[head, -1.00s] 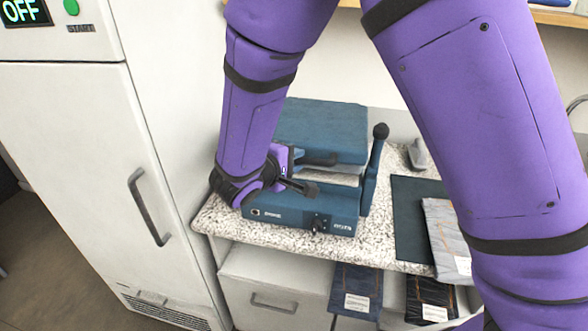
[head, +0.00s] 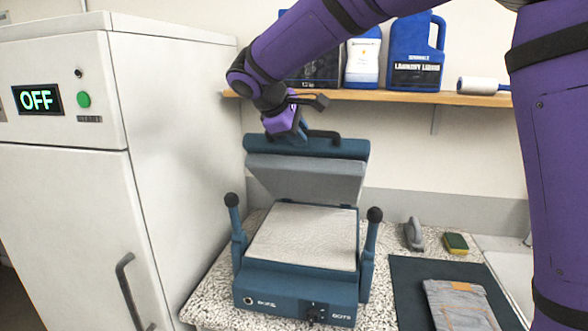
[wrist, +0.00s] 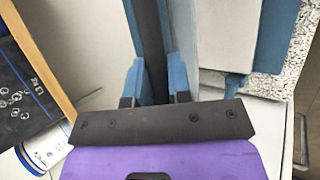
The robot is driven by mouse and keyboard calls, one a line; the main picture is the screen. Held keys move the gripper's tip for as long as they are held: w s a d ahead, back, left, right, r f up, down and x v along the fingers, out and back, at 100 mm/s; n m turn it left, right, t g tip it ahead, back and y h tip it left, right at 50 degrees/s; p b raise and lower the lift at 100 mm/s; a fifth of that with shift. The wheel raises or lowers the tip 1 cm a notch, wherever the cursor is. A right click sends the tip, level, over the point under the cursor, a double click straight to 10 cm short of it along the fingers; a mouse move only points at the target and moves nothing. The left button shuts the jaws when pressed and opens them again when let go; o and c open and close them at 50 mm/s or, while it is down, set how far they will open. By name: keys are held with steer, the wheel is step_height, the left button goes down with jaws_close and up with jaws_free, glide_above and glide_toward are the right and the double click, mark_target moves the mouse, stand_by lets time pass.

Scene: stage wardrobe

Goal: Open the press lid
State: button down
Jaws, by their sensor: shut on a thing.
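The press (head: 300,287) stands on the speckled counter, with a pale lower pad (head: 303,238) now exposed. Its blue lid (head: 330,150) is raised and tilted back, and its grey underside faces forward. My gripper (head: 296,133) is at the lid's upper edge, shut on the dark lid handle (head: 324,135). In the wrist view the dark handle bar (wrist: 150,45) runs between my two fingers (wrist: 158,85). The exact contact is partly hidden in the head view. Two side levers with black knobs stand upright beside the pad.
A white cabinet (head: 60,200) with an OFF display stands close on the left. A wooden shelf (head: 450,98) with bottles is behind and above my gripper. A dark mat (head: 405,280) with folded jeans (head: 460,305), a small iron-like tool (head: 413,234) and a sponge (head: 456,243) lie right.

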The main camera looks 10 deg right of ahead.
steer(key=shift+g+y, duration=0.3)
steer(key=shift+g, duration=0.4)
steer(key=w+d+r, duration=0.1)
steer(key=w+r, duration=0.3)
steer(key=w+d+r, duration=0.1)
steer(key=w+r, duration=0.1)
steer(key=shift+w+d, duration=0.2)
steer(key=shift+d, duration=0.1)
steer(key=shift+w+d+r, duration=0.2)
steer(key=shift+w+r, duration=0.25)
steer(key=shift+w, duration=0.1)
steer(key=c, duration=1.1)
jaws_free()
steer(key=v, duration=1)
steer(key=shift+s+a+r, duration=0.15)
steer(key=shift+a+r, duration=0.1)
steer(key=shift+r, duration=0.05)
